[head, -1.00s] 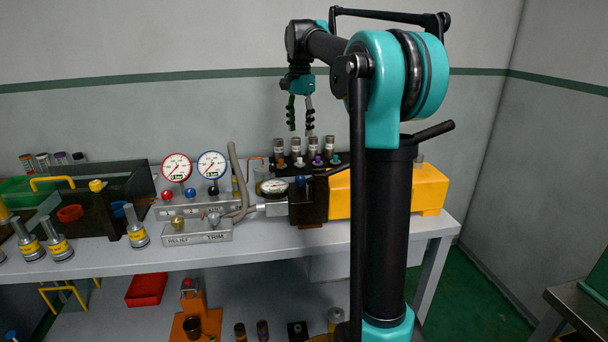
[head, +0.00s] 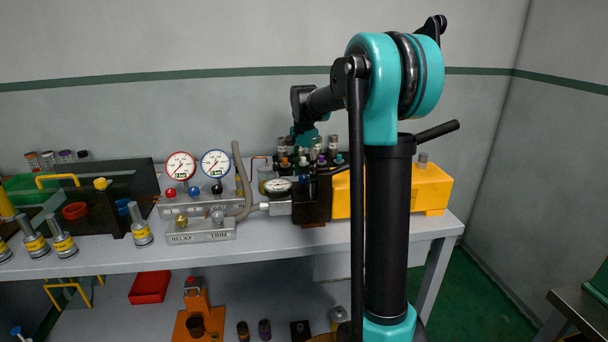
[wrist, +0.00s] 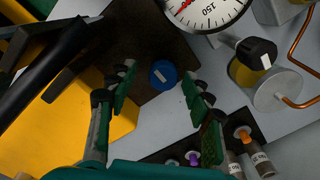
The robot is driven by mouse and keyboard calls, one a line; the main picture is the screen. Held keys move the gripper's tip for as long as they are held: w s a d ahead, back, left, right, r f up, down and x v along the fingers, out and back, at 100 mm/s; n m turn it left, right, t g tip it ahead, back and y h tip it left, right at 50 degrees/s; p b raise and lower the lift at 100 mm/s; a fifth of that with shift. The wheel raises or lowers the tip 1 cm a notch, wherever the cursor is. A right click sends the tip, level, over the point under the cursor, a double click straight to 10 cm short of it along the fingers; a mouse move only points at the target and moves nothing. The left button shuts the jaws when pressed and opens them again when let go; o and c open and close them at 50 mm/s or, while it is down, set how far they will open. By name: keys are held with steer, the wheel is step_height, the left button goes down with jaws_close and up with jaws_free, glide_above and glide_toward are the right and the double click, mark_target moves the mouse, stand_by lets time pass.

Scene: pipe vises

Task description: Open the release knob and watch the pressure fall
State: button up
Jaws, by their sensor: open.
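Whether the fingers are down at knob height I cannot tell. A white dial gauge (wrist: 205,12) is cut off at the top; it also shows on the pump in the head view (head: 278,186). Its needle is too small to read there. In the head view my gripper is mostly hidden behind bottles and the pump.
A yellow pump body (head: 395,190) lies right of the block. Several capped bottles (wrist: 245,136) stand in a rack close to the right finger. A black-topped knob (wrist: 257,52) and copper pipe are nearby. Two dial gauges (head: 216,163) and the RELIEF/TRIM block (head: 200,232) stand to the left.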

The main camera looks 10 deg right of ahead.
mark_target(304, 177)
steer(key=shift+f, duration=0.4)
steer(key=shift+c, duration=0.3)
steer(key=shift+s, duration=0.1)
steer(key=c, duration=1.1)
steer(key=o, duration=1.2)
steer(key=shift+d, duration=0.1)
steer(key=shift+c, duration=0.2)
steer(key=shift+r, duration=0.15)
step_height(304, 177, up, 12)
